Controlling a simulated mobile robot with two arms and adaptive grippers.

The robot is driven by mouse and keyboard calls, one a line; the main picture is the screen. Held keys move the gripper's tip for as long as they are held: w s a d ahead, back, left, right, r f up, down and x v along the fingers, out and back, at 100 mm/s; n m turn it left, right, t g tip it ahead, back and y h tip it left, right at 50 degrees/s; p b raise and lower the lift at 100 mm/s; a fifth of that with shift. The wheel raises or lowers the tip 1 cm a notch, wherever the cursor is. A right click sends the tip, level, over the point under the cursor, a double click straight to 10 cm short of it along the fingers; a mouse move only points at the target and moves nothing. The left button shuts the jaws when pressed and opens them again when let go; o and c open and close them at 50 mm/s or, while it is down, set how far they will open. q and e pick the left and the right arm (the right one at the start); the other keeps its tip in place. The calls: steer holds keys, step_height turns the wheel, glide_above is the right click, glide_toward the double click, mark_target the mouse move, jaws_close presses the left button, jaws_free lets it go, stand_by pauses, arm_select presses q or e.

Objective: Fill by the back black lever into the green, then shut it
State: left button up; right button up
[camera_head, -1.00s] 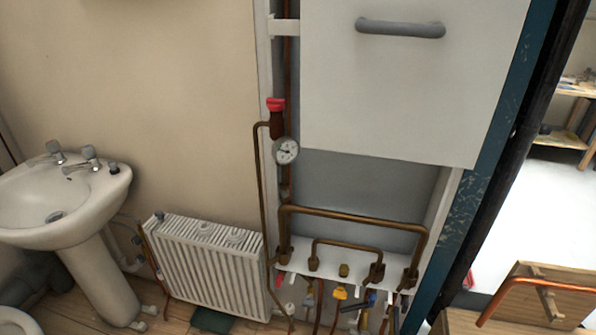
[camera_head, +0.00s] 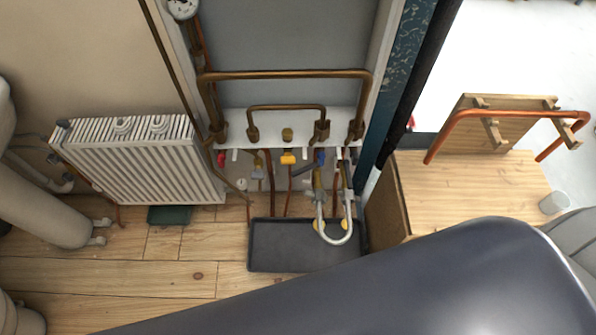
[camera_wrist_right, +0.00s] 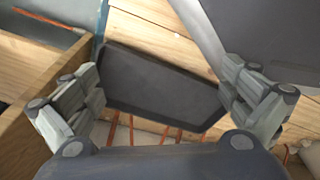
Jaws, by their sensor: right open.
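The pressure gauge (camera_head: 183,8) is cut off by the top edge of the head view; its needle and any green band are too small to read. Below the boiler, a dark lever (camera_head: 302,171) sits among the valves, beside a blue handle (camera_head: 320,157). I cannot tell for certain which lever is the back black one. A silver U-shaped hose (camera_head: 336,236) hangs below these valves over a black tray (camera_head: 262,262). In the right wrist view my right gripper (camera_wrist_right: 162,72) is open and empty, its fingers apart with the tray beyond. My left gripper is out of view.
A yellow handle (camera_head: 288,158) and a red handle (camera_head: 221,159) sit along the same valve row. A radiator (camera_head: 130,165) stands left. A wooden bench (camera_head: 470,195) with a copper pipe (camera_head: 515,114) is right. My dark arm covers the lower right.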

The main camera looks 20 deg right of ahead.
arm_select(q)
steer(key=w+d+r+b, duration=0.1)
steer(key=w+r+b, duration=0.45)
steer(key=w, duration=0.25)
arm_select(e)
steer(key=w+r+t+b, duration=0.3)
steer(key=w+r+b, duration=0.4)
steer(key=w+r, duration=0.7)
steer(key=t+y+b, duration=0.2)
steer(key=t+y, duration=0.1)
steer(key=t, duration=0.6)
glide_toward(306, 171)
steer(key=w, duration=0.1)
steer(key=w+a+b, duration=0.1)
steer(key=w, duration=0.1)
steer(key=shift+w+f, duration=0.15)
steer(key=b+x, duration=0.1)
steer(key=x, duration=0.2)
steer(key=shift+w+f, duration=0.1)
steer(key=shift+f, duration=0.1)
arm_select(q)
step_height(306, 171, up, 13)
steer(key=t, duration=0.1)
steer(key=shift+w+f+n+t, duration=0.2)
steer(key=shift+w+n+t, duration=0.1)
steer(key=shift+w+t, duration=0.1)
arm_select(e)
steer(key=shift+w+a+f+g, duration=0.15)
steer(key=shift+w+f+g, duration=0.15)
steer(key=shift+w, duration=0.3)
